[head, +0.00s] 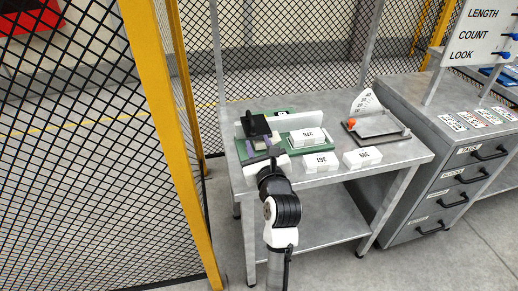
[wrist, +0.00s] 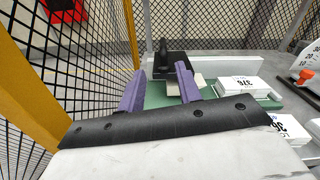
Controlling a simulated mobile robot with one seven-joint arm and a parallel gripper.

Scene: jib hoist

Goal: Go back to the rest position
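My gripper (head: 262,148) is above the front left part of the grey metal table (head: 340,176). In the wrist view its two purple fingers (wrist: 160,84) stand wide apart. Nothing is held between them; green surface shows in the gap. A black block with an upright handle (head: 255,124) stands just beyond the fingers; it also shows in the wrist view (wrist: 172,62). A green tray (head: 285,152) lies under it, partly hidden by my gripper. A white box marked 376 (head: 307,137) sits on the green tray to the right.
Two more white boxes, left (head: 321,162) and right (head: 363,158), lie at the table's front. A drawer cabinet (head: 440,190) adjoins. A yellow post (head: 165,120) and mesh fence stand close on the left.

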